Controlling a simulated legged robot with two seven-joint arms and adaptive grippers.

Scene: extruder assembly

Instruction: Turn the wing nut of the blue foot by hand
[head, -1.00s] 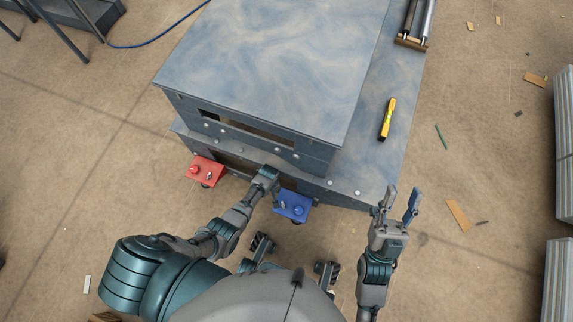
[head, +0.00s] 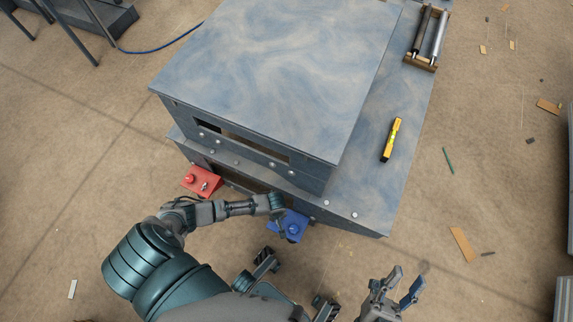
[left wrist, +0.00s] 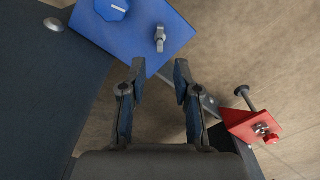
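The blue foot (head: 287,228) sits at the front lower edge of the machine, with a round blue knob on top. In the left wrist view the blue foot (left wrist: 178,18) is at the top, and its grey wing nut (left wrist: 160,39) stands just beyond my left fingertips. My left gripper (left wrist: 158,68) is open and empty, its two fingers apart and not touching the wing nut. In the head view my left gripper (head: 277,207) is at the blue foot and covers part of it; I cannot make out the wing nut there. My right gripper (head: 405,279) is open and empty at lower right.
A red foot (head: 201,181) sits left of the blue one; it also shows in the left wrist view (left wrist: 250,125). The machine (head: 370,180) fills the middle. A yellow level (head: 391,139) and a roller unit (head: 428,38) lie on it.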

